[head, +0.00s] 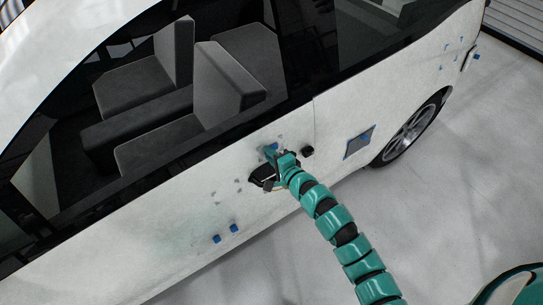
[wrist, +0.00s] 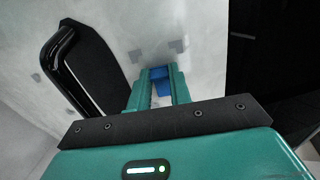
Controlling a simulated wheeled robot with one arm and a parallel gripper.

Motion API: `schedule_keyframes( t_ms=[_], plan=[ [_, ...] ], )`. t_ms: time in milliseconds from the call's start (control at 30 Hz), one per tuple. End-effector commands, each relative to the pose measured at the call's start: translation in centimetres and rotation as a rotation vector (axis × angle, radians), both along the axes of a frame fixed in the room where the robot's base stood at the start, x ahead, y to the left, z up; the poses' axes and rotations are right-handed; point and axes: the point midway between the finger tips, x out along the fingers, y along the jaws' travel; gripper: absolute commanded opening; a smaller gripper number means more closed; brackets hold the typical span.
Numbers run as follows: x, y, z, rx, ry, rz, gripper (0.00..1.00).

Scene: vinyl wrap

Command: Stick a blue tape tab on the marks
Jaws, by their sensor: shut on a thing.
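My gripper (head: 273,152) is at the white car's door panel, close above the black handle. In the wrist view its two teal fingers (wrist: 159,82) are shut on a blue tape tab (wrist: 163,88). Another patch of blue (wrist: 158,72) shows at the fingertips against the panel; I cannot tell whether it is a separate tab or touching. Grey corner marks (wrist: 177,46) and (wrist: 135,56) lie just beyond the fingertips. In the head view, more grey marks (head: 238,181) are on the door lower left, and others (head: 461,39) near the car's far end.
Two blue tabs (head: 217,239) and (head: 234,228) are on the lower door, and one (head: 476,57) at the far end. A dark square pad (head: 359,142) with blue on it is right of my arm. The black handle (wrist: 60,50) stands out left of my fingers.

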Motion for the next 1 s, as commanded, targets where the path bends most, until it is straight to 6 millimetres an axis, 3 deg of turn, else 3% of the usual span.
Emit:
schedule_keyframes(
  t_ms=[333,367,467,500,833,1000],
  plan=[
    [0.0,0.0,0.0,0.001,-0.001,0.000,0.00],
    [0.0,0.0,0.0,0.001,-0.001,0.000,0.24],
    [0.0,0.0,0.1,0.001,-0.001,0.000,0.44],
    [0.0,0.0,0.1,0.001,-0.001,0.000,0.45],
    [-0.1,-0.1,0.0,0.001,-0.001,0.000,0.45],
    [-1.2,-0.9,0.3,0.003,-0.003,0.000,0.45]
  ],
)
